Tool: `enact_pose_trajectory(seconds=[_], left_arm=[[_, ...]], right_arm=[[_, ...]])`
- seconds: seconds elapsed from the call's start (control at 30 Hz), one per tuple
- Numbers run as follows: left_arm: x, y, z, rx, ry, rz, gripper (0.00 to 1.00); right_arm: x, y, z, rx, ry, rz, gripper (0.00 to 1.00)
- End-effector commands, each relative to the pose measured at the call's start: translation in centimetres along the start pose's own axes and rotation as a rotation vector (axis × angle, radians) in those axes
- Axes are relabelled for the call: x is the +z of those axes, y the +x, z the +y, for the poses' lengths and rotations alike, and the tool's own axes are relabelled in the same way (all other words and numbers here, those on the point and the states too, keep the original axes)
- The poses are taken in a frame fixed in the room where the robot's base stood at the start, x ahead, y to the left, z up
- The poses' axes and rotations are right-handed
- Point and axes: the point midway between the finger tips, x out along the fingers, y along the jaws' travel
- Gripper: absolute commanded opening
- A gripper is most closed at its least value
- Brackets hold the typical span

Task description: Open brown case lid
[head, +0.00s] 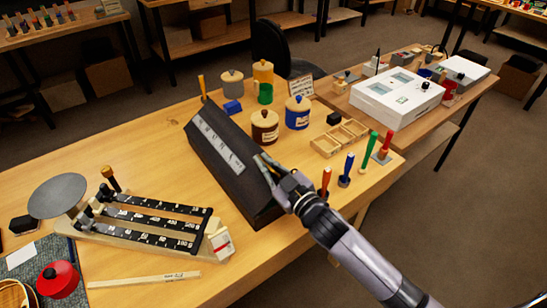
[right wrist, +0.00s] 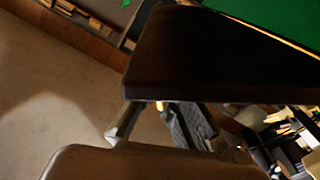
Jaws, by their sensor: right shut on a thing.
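The dark brown case (head: 232,168) lies slantwise on the wooden bench, with a pale lettered strip on its sloping upper face. My right gripper (head: 266,168) reaches its right end from the lower right and is shut on the lid's edge. In the right wrist view the gripper fingers (right wrist: 155,125) sit between a large dark brown panel (right wrist: 215,55) and a lower brown part (right wrist: 140,165). A green surface (right wrist: 290,20) shows beyond the panel's edge. The exact contact is partly hidden. My left gripper is out of view.
Lidded jars, including a blue one (head: 297,113), stand behind the case. A divided wooden tray (head: 338,138) and upright coloured tools, including a green one (head: 369,150), stand to the right. A beam balance (head: 140,220) sits to the left.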

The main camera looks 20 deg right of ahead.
Motion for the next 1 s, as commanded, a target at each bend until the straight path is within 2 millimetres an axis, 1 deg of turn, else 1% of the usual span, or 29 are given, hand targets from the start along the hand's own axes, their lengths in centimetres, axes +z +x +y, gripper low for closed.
enact_pose_trajectory(seconds=[0.03,0.2,0.4,0.7,1.0], left_arm=[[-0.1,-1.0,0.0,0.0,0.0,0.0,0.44],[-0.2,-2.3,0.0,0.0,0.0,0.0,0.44],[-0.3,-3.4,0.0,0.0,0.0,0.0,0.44],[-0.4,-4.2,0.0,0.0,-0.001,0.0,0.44],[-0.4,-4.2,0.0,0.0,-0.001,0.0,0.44]], right_arm=[[-1.1,0.0,-0.4,-0.004,-0.039,0.004,0.0],[-2.6,0.0,-1.7,-0.005,-0.201,0.005,0.0],[-4.2,0.0,-3.5,-0.005,-0.389,0.007,0.0],[-5.6,-0.1,-6.7,-0.006,-0.668,0.007,0.0],[-6.2,-0.1,-9.4,-0.006,-0.888,0.009,0.0]])
